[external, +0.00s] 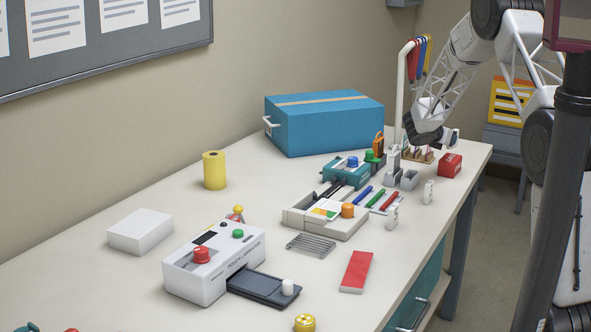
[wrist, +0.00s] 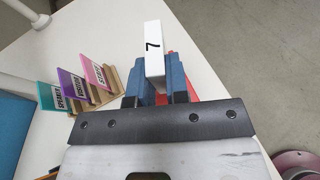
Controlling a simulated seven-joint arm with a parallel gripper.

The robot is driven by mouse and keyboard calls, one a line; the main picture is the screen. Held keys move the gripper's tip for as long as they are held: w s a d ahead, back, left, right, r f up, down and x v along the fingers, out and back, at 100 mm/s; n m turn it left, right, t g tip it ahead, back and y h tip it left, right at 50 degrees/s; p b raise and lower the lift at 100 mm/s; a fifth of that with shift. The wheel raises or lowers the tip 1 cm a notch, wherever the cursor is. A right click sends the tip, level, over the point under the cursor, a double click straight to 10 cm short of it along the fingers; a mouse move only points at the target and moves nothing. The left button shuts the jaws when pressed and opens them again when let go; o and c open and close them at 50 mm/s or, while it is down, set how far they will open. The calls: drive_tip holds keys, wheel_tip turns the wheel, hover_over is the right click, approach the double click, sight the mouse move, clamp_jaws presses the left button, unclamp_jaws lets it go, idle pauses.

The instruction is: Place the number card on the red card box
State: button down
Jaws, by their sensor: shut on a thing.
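My gripper (wrist: 154,88) is shut on a white number card (wrist: 153,50) marked 7, held between its two blue fingers in the wrist view. A red surface, apparently the red card box, shows beside and behind the fingers, mostly hidden. In the external view the red card box (external: 450,165) sits near the far right end of the table. My wrist is just above and left of it there; the fingers and held card are too small to make out clearly.
Coloured cards stand in a wooden rack (wrist: 108,82) left of my gripper. Other white cards (external: 428,192) stand on the table. A blue box (external: 325,122) is at the back. The table's right edge is near.

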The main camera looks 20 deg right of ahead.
sight(448, 148)
drive_tip(key=shift+f, duration=1.65)
drive_tip(key=shift+f, duration=0.1)
drive_tip(key=c, duration=1.1)
unclamp_jaws()
drive_tip(key=v, duration=1.2)
drive_tip(key=shift+r, duration=0.2)
